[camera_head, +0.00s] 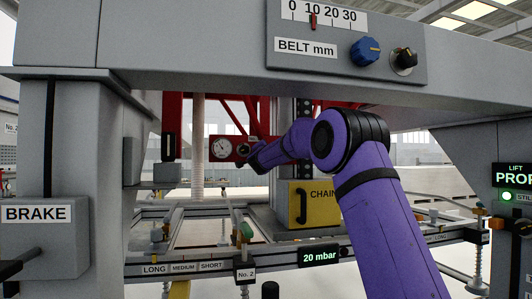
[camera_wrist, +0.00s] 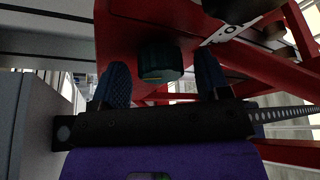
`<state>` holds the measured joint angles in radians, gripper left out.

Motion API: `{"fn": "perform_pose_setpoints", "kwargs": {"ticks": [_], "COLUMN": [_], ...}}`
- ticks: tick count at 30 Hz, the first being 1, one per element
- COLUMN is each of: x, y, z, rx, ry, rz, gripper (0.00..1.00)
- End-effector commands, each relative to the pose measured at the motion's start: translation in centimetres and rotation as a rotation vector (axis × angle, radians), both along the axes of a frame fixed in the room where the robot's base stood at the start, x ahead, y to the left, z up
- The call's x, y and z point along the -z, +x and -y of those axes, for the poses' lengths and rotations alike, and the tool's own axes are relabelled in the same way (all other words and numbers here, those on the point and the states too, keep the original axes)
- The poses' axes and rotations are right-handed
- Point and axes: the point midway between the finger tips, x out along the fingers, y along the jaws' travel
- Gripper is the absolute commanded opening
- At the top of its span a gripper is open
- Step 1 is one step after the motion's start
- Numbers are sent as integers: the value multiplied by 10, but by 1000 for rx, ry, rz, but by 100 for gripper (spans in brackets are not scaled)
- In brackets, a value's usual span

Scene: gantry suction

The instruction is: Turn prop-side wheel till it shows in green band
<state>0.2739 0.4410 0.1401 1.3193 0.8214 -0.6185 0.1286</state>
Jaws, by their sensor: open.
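A dark green ribbed knob (camera_wrist: 160,61) with a small orange mark sits on the underside or face of a red panel (camera_wrist: 125,30) in the wrist view; it looks like the wheel, but no label shows. My gripper (camera_wrist: 161,78) is open, with one blue finger on each side of the knob and visible gaps between. In the head view my gripper (camera_head: 255,160) reaches the red panel (camera_head: 236,140), just right of a white round gauge (camera_head: 221,148). The gauge's green band is too small to make out. In the wrist view only the edge of a white dial (camera_wrist: 228,28) shows.
The grey gantry beam (camera_head: 190,45) with the BELT mm panel (camera_head: 345,40) spans above my arm. A yellow CHAIN box (camera_head: 300,215) stands below it. The BRAKE box (camera_head: 45,245) is at left, the green-lit PROP display (camera_head: 512,177) at right. Red frame bars surround the panel.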

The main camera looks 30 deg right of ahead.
Motion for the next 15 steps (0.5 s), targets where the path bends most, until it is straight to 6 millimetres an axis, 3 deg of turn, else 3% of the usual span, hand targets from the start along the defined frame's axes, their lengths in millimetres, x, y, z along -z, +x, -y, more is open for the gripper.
{"fn": "perform_pose_setpoints", "kwargs": {"ticks": [5,15], "x": [1,15], "y": [-10,-58], "z": [-8,-42], "rx": [0,-2], "ry": [-1,-1], "rz": [0,-1], "gripper": [69,69]}}
